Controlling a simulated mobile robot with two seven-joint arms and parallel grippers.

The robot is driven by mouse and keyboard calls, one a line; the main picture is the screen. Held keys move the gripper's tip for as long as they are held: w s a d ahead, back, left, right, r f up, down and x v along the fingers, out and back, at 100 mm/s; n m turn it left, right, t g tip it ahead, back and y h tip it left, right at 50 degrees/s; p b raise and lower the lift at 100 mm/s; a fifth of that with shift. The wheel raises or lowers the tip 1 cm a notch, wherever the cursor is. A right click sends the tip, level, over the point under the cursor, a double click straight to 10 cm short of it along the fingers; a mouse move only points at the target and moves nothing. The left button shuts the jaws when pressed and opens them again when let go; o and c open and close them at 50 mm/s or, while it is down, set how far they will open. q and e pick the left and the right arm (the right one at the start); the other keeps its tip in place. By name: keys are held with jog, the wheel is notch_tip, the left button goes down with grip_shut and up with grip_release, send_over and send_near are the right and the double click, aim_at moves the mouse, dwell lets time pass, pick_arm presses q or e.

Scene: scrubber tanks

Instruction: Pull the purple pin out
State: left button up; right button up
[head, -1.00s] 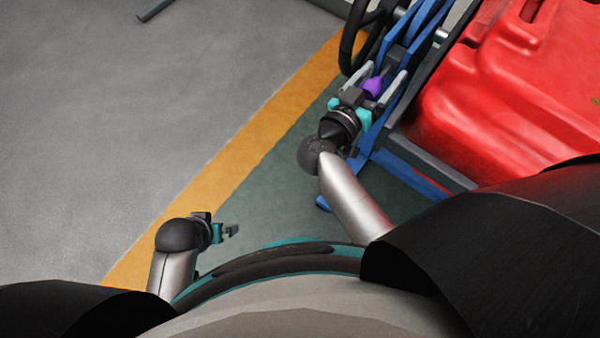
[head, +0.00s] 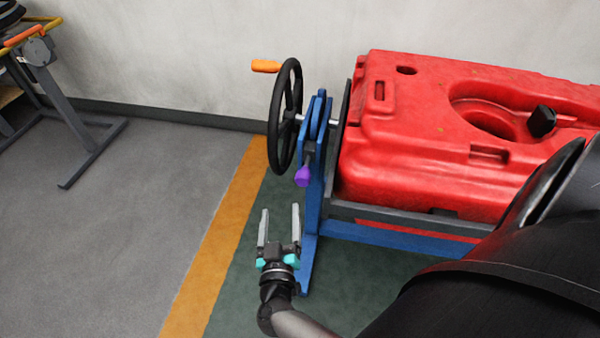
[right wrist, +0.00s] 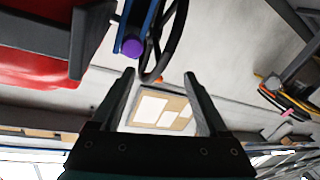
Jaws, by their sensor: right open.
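The purple pin (head: 302,177) sits on the blue stand (head: 312,200) below the hub of a black handwheel. It also shows in the right wrist view (right wrist: 132,47), up and left of the open fingers. My right gripper (head: 280,218) is open and empty. In the head view it is below and a little left of the pin, with a gap between them. My left gripper is outside both current views.
The black handwheel (head: 276,120) with an orange handle (head: 265,66) is left of the stand. The red tank (head: 420,150) lies on a frame to the right. A grey stand (head: 75,150) is far left. The floor between is clear.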

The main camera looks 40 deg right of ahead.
jog(key=s+a+f+n+g+y+p, duration=0.1)
jog(key=s+a+f+n+y+p, duration=0.45)
jog(key=a+f+y, duration=0.3)
jog(key=s+f+g+y+p, duration=0.1)
jog(key=s+f+g+p, duration=0.2)
jog(key=s, duration=0.4)
jog(key=s+f+g+y+p, duration=0.2)
jog(key=s+f+g, duration=0.1)
jog(key=s, duration=0.4)
jog(key=shift+d+f+n+g+p, duration=0.3)
jog(key=shift+d+n+g+p, duration=0.1)
jog(key=shift+n+g, duration=0.1)
